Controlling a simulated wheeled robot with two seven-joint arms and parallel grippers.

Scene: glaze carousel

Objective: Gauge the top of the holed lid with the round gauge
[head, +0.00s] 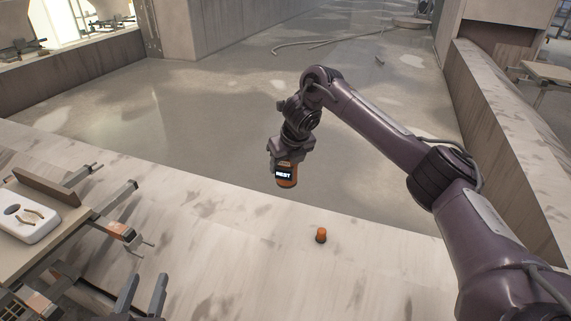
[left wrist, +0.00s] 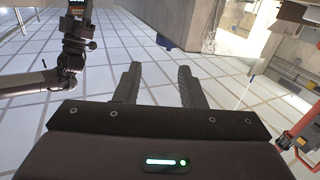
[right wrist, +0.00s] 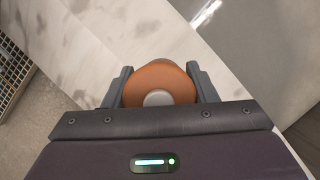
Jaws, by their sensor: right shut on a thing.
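My right gripper (head: 285,160) is shut on the round gauge (head: 286,180), an orange body with a dark display reading "REST", held above the table's far edge. In the right wrist view the orange round gauge (right wrist: 160,78) sits between both fingers, with a grey disc on its near end. The holed lid (head: 36,228), white with a dark hole and two brown curved pieces on it, lies at the far left, well apart from the gauge. My left gripper (head: 142,293) is open and empty at the lower left; its fingers stand apart in the left wrist view (left wrist: 158,88).
A small orange knob-like piece (head: 321,235) stands on the pale table (head: 235,250). The lid rests on a board (head: 65,222) with a brown strip (head: 47,187) behind it. Metal clamp-like bars (head: 120,230) flank the board. The table's middle is mostly clear.

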